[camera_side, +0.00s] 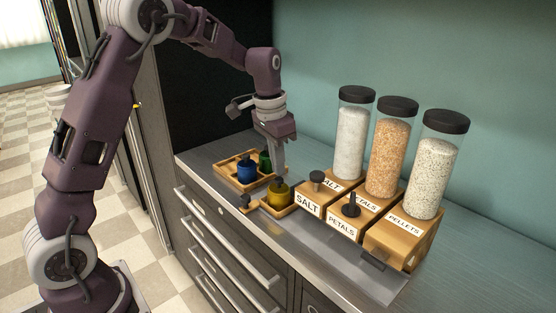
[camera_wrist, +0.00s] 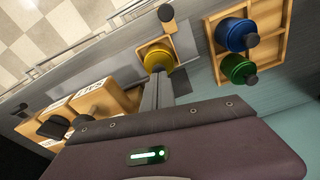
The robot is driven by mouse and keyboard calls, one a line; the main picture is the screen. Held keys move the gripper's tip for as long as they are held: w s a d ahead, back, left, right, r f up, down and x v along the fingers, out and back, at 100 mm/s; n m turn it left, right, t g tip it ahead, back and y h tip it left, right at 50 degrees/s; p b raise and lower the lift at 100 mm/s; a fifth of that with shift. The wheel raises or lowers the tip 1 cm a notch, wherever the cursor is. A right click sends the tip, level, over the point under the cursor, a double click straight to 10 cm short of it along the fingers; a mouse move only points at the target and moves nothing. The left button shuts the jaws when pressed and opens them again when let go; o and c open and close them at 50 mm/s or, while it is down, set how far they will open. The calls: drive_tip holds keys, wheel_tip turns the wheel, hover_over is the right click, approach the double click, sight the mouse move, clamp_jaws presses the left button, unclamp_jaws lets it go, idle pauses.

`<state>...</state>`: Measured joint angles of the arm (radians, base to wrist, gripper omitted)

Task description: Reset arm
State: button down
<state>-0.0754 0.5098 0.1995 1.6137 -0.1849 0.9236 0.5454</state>
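My gripper (camera_side: 281,168) points down just above and behind the yellow jar (camera_side: 279,195). In the wrist view, the two fingers (camera_wrist: 159,88) lie side by side with no clear gap, and nothing shows between them. The yellow jar (camera_wrist: 158,58) stands in a small wooden tray with a handle, beyond the fingertips. I cannot tell whether the fingertips touch its dark knob.
A wooden tray (camera_side: 222,168) holds a blue jar (camera_side: 247,171) and a green jar (camera_side: 265,160) to the left. Wooden dispensers labelled salt (camera_side: 308,204), petals (camera_side: 342,228) and pellets (camera_side: 406,228) stand to the right. The counter's front edge is near.

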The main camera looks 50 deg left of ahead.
drive_tip(key=shift+f, duration=0.65)
drive_tip(key=shift+r, duration=3.5)
